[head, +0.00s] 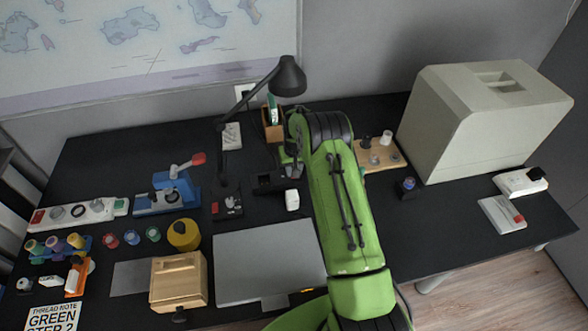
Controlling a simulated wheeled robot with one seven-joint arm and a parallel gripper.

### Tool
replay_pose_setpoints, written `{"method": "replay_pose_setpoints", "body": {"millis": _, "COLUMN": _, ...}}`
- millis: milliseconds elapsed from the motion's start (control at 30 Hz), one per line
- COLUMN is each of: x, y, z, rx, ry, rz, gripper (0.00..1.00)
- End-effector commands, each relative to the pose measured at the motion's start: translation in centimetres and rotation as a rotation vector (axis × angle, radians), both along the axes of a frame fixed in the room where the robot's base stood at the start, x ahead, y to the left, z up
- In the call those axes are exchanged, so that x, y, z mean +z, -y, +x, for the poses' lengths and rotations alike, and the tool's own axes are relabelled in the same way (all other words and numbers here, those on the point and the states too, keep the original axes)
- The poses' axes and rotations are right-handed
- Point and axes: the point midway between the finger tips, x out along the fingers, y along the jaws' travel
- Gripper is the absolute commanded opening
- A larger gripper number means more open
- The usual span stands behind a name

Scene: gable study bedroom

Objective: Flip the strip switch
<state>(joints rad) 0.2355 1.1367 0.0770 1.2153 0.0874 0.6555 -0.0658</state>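A long pale power strip (68,218) lies at the far left of the black desk. It has dark round sockets, a red switch (37,216) at its left end and a green part (120,203) at its right end. Which way the switch is set is too small to tell. My gripper (272,184) is over the middle of the desk, well to the right of the strip and apart from it. It is dark against the dark desk and partly hidden by my green arm, so its finger opening is unclear.
Between gripper and strip stand a black lamp (288,78) and a blue press with a red handle (178,190). Thread spools (55,243), a yellow round container (184,234), a wooden box (178,283) and a closed grey laptop (265,262) fill the front. A large beige case (470,120) stands right.

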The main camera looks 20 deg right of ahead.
Motion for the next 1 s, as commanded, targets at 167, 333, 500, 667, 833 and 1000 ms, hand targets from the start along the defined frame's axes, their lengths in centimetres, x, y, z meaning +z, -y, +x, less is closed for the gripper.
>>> {"method": "replay_pose_setpoints", "body": {"millis": 167, "x": 0.0, "y": 0.0, "z": -0.1, "rx": 0.000, "ry": -0.001, "rz": 0.000, "gripper": 0.50}}
{"method": "replay_pose_setpoints", "body": {"millis": 333, "x": 0.0, "y": 0.0, "z": 0.0, "rx": 0.000, "ry": -0.001, "rz": 0.000, "gripper": 0.51}}
{"method": "replay_pose_setpoints", "body": {"millis": 500, "x": 0.6, "y": 0.0, "z": 0.0, "rx": 0.000, "ry": 0.001, "rz": 0.000, "gripper": 0.51}}
{"method": "replay_pose_setpoints", "body": {"millis": 667, "x": 4.2, "y": -0.1, "z": -0.4, "rx": -0.001, "ry": 0.005, "rz": -0.001, "gripper": 0.51}}
{"method": "replay_pose_setpoints", "body": {"millis": 833, "x": 9.1, "y": -0.2, "z": -1.1, "rx": 0.000, "ry": 0.005, "rz": -0.001, "gripper": 0.51}}
{"method": "replay_pose_setpoints", "body": {"millis": 1000, "x": 13.3, "y": -0.4, "z": -1.7, "rx": 0.000, "ry": 0.003, "rz": -0.001, "gripper": 0.51}}
